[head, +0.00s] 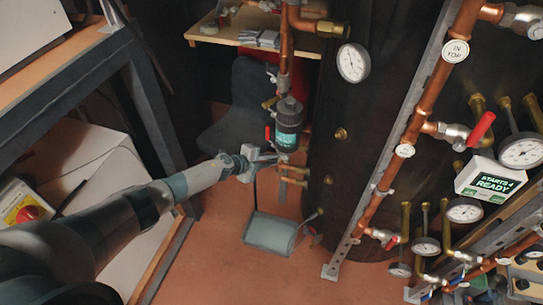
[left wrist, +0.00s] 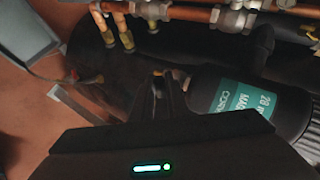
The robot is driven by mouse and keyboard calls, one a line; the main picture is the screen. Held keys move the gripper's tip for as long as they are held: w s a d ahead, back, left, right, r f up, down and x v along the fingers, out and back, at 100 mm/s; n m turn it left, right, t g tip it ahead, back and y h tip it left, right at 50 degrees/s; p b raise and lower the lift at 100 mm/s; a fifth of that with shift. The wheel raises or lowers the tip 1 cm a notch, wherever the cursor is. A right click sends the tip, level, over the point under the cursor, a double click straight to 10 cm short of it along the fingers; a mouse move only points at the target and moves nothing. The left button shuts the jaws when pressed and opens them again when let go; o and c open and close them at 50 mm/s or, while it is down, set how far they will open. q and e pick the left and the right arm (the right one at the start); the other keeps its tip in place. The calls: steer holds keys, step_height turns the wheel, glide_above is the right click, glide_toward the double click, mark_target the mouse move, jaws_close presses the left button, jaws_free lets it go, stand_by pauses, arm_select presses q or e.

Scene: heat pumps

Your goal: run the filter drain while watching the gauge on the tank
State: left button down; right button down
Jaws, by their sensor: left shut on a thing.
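The filter (head: 289,124) is a dark cylinder with a teal label, hung on copper pipework left of the black tank. It also shows in the left wrist view (left wrist: 250,105), lying sideways there. My left gripper (head: 270,157) is at the filter's lower end, shut on the small drain fitting there. In the left wrist view its fingers (left wrist: 168,92) close on a small brownish part beside the filter; most of it is hidden. The gauge on the tank (head: 352,62) has a white round face; its reading is too small to tell. My right gripper is not in view.
A grey-green container (head: 271,234) stands on the floor below the filter. The black tank (head: 365,130) is close on the right, with a slanted metal rail and copper pipe (head: 400,165) before it. A dark-framed bench (head: 150,100) stands left. Several gauges and valves crowd the right.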

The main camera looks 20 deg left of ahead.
arm_select(q)
steer(key=c, duration=1.7)
jaws_free()
steer(key=shift+c, duration=0.2)
steer(key=shift+r, duration=0.1)
steer(key=shift+s+a+r, duration=0.2)
steer(key=shift+s+a, duration=0.05)
steer(key=shift+s, duration=0.05)
steer(key=p+v, duration=0.4)
steer(key=v, duration=1.2)
steer(key=shift+s, duration=0.35)
steer(key=shift+a, duration=0.1)
